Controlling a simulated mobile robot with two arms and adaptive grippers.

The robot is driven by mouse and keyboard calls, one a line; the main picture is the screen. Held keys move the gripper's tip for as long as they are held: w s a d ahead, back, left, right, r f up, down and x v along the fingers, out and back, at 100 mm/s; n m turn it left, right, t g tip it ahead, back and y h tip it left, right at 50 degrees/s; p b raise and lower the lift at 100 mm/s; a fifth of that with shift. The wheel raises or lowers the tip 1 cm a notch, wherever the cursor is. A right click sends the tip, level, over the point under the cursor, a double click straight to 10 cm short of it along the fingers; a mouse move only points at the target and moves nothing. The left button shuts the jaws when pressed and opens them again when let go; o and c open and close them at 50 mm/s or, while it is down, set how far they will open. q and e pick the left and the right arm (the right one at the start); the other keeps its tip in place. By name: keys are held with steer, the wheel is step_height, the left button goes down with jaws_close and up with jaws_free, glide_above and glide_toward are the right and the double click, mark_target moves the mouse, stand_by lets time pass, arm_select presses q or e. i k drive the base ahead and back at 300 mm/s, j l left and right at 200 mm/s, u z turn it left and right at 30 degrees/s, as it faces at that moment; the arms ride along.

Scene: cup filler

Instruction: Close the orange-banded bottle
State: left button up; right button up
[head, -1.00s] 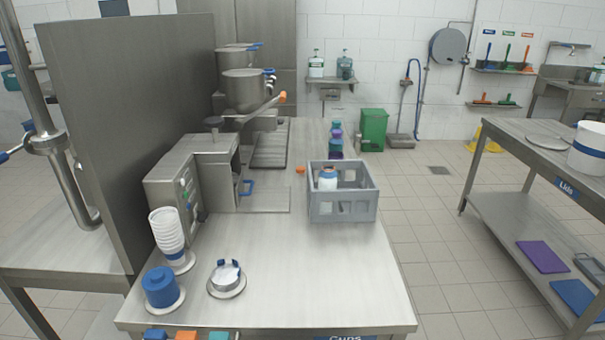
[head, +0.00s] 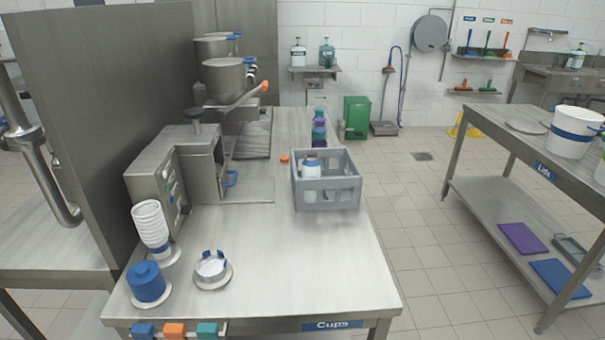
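A white bottle (head: 312,167) with a bluish band stands in the grey crate (head: 326,198) on the steel table; its lower part is hidden by the crate wall. I cannot make out an orange band on it. A small orange piece (head: 284,159) lies on the table left of the crate; it looks like a cap, but it is too small to be sure. Several teal and purple bottles (head: 319,128) stand in a row behind the crate. Neither of my grippers is in view.
The steel machine (head: 160,175) stands on the table's left, with stacked white cups (head: 150,224) before it. A blue cylinder (head: 147,284) and a round clamp-like fixture (head: 211,268) sit at the front left. The front right tabletop is clear. A lids table (head: 480,178) stands right across an aisle.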

mark_target(311, 166)
steer(key=i+l, duration=0.2)
steer(key=l, duration=0.2)
steer(key=i+l, duration=0.25)
steer(key=l, duration=0.2)
steer(key=i+l, duration=0.2)
steer(key=l, duration=0.2)
steer(key=i+l, duration=0.25)
steer(key=l, duration=0.2)
steer(key=i+l, duration=0.2)
steer(key=l, duration=0.2)
